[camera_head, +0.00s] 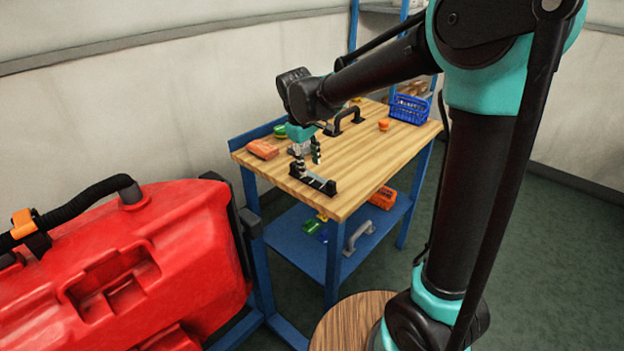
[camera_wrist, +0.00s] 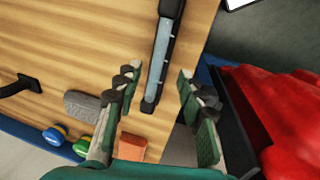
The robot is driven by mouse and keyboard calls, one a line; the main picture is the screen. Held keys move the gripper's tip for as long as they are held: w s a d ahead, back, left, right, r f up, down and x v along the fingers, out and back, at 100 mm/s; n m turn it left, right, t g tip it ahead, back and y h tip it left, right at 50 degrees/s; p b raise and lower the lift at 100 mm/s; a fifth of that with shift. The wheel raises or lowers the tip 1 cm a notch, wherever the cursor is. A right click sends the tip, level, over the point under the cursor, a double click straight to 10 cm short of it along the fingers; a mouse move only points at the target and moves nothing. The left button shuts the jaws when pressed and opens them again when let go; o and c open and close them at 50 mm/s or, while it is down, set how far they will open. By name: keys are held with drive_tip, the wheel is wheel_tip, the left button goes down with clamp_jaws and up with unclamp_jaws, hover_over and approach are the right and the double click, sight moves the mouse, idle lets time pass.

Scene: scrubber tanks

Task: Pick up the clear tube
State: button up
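The clear tube (camera_head: 313,180) lies on the wooden tabletop near its front edge, with a black piece at each end. In the wrist view the tube (camera_wrist: 160,58) runs up and down the picture, its lower end between the fingers. My gripper (camera_head: 307,160) points down just above the tube. In the wrist view my gripper (camera_wrist: 160,74) is open, with one finger on each side of the tube and gaps on both sides. Nothing is held. Whether the fingertips are level with the tube is unclear.
An orange block (camera_head: 262,149), a black handle (camera_head: 350,118), a small orange object (camera_head: 383,124) and a blue basket (camera_head: 408,110) are on the tabletop. A grey block (camera_wrist: 84,105) lies left of the fingers. A large red tank (camera_head: 150,260) stands beside the table.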

sight(312, 173)
drive_tip(key=f, duration=0.2)
drive_tip(key=w+f, duration=0.1)
drive_tip(key=f, duration=0.1)
drive_tip(key=shift+d+f, duration=0.1)
drive_tip(key=shift+d, duration=0.25)
clamp_jaws()
